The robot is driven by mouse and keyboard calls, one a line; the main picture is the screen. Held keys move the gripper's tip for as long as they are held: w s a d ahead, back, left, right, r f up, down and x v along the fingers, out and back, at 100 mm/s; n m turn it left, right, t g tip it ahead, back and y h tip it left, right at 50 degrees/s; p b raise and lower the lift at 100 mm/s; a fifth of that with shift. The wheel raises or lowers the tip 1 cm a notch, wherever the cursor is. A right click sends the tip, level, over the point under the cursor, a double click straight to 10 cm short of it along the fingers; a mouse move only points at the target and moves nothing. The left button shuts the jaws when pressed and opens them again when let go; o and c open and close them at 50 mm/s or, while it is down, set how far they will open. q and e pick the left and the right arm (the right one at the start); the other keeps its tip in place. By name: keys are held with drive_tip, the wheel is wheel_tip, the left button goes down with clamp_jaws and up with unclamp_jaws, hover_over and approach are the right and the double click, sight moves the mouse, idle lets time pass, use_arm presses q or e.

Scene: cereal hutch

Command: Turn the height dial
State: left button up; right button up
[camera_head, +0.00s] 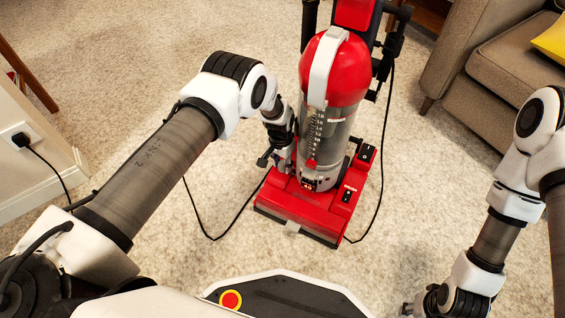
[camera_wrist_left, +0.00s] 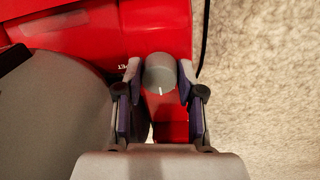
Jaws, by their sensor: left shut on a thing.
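A red upright vacuum cleaner (camera_head: 334,80) with a clear canister stands on the carpet in the head view. Its height dial (camera_wrist_left: 160,72) is a grey round knob with a white mark line, which points down in the left wrist view. My left gripper (camera_head: 284,158) is at the left side of the vacuum's base. In the left wrist view its two fingers sit on either side of the dial, shut on it. The dial is hidden behind the gripper in the head view. My right gripper (camera_head: 422,302) is low at the right, partly cut off and empty-looking, away from the vacuum.
A black cord (camera_head: 386,140) runs down the vacuum's right side, and another loops on the carpet at left. A beige sofa (camera_head: 492,75) stands at the upper right. A white wall with a plugged socket (camera_head: 21,139) is at left. Open carpet surrounds the vacuum.

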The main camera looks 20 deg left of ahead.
sight(281, 163)
use_arm(q)
drive_tip(key=o, duration=1.1)
drive_tip(key=shift+f, duration=0.1)
drive_tip(key=shift+o, duration=0.2)
wheel_tip(281, 163, up, 12)
drive_tip(key=shift+a, duration=0.3)
